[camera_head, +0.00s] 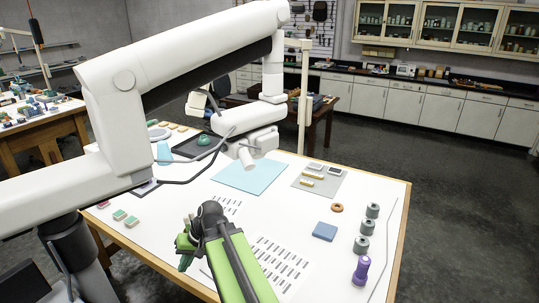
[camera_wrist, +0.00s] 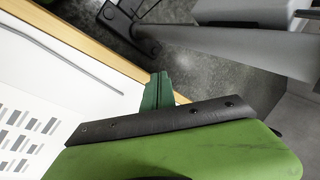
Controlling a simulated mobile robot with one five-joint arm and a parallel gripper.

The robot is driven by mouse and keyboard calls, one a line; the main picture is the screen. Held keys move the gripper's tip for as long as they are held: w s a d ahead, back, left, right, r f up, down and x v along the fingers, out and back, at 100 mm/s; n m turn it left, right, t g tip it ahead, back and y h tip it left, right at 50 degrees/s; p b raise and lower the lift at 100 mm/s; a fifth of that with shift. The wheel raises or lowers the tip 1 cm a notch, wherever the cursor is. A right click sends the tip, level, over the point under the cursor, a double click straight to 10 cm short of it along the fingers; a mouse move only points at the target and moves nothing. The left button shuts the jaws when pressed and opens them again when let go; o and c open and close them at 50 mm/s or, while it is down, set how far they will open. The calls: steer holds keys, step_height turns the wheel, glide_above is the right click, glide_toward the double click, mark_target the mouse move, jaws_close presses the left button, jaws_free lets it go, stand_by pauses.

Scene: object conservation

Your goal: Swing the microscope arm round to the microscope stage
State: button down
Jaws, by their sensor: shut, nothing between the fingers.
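The microscope arm (camera_head: 185,55) is a large white jointed boom across the upper left of the head view. Its white microscope head (camera_head: 252,143) hangs above the table, near a light blue mat (camera_head: 245,180). A dark flat plate with a green rounded object (camera_head: 203,140) lies behind and left of the head; I cannot tell whether this is the microscope stage. My gripper (camera_head: 184,245) is green, low over the table's front left, apart from the microscope head. In the wrist view its green fingers (camera_wrist: 157,92) are shut and empty near the table's wooden edge.
The white table (camera_head: 300,215) holds a grey mat with small blocks (camera_head: 320,181), a blue block (camera_head: 325,231), an orange ring (camera_head: 337,208), several grey spools (camera_head: 367,228) and a purple bottle (camera_head: 361,270). A pale post (camera_head: 304,95) stands at the back edge.

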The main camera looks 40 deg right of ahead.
steer(key=w+d+r+m+t+y, duration=0.1)
steer(key=d+r+m+t, duration=0.25)
steer(key=d, duration=0.45)
steer(key=w+d+r+m+t, duration=0.1)
steer(key=d+r+m+t, duration=0.1)
steer(key=d+r, duration=0.35)
steer(key=m+t+h+p, duration=0.2)
steer(key=m+t+h, duration=0.4)
steer(key=m+t, duration=0.3)
glide_toward(264, 152)
steer(key=shift+n, duration=0.25)
steer(key=w, duration=0.5)
steer(key=shift+w+d+f, duration=0.15)
steer(key=shift+w, duration=0.65)
